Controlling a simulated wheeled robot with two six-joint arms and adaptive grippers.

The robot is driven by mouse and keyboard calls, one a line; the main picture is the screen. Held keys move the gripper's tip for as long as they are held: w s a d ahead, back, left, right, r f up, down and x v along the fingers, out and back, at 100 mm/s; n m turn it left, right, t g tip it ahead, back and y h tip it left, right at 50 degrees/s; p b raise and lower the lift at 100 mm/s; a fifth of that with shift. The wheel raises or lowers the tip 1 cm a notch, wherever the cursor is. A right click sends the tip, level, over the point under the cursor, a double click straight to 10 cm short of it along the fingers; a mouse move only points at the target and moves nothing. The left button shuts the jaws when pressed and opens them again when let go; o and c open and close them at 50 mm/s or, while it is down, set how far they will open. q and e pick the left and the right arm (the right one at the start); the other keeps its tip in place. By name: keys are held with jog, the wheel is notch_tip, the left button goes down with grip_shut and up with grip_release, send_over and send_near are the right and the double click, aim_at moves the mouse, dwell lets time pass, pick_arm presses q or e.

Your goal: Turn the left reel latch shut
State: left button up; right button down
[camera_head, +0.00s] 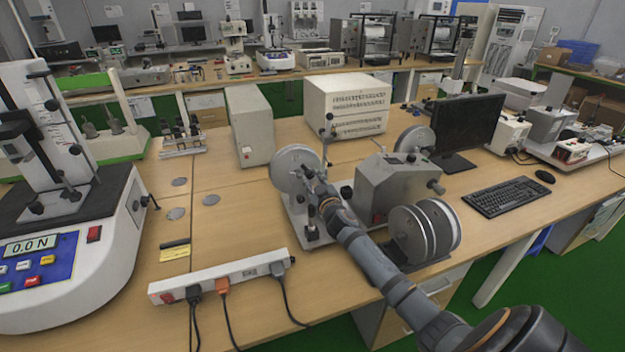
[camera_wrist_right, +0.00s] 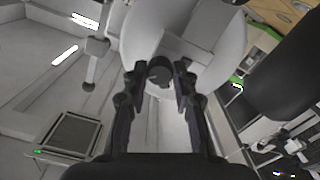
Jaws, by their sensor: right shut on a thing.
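The left reel (camera_head: 291,166) is a pale grey disc on the left side of the grey winding machine (camera_head: 388,187) on the wooden bench. My right gripper (camera_head: 312,177) reaches in from the lower right and is at this reel's hub, hiding part of it. In the right wrist view the reel (camera_wrist_right: 213,48) is a large pale disc behind the fingers. The dark round reel latch (camera_wrist_right: 160,69) sits between the two fingertips of my right gripper (camera_wrist_right: 159,81), which is shut on it. How far the latch is turned cannot be told. My left gripper is not in view.
Double reels (camera_head: 427,232) stand at the machine's front right, near my right arm. A white power strip (camera_head: 222,276) lies at the bench front. A force tester (camera_head: 75,240) stands at left. A monitor (camera_head: 468,128) and keyboard (camera_head: 506,197) are at right. The bench between tester and machine is mostly clear.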

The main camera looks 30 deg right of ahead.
jog(key=n+p, duration=0.1)
jog(key=n, duration=0.4)
jog(key=shift+n, duration=0.3)
jog(key=n+p, duration=0.1)
jog(key=n, duration=0.4)
jog(key=shift+n, duration=0.3)
jog(key=c, duration=1.1)
grip_release()
jog(key=shift+o, duration=0.2)
jog(key=shift+s, duration=0.1)
jog(key=v, duration=1.2)
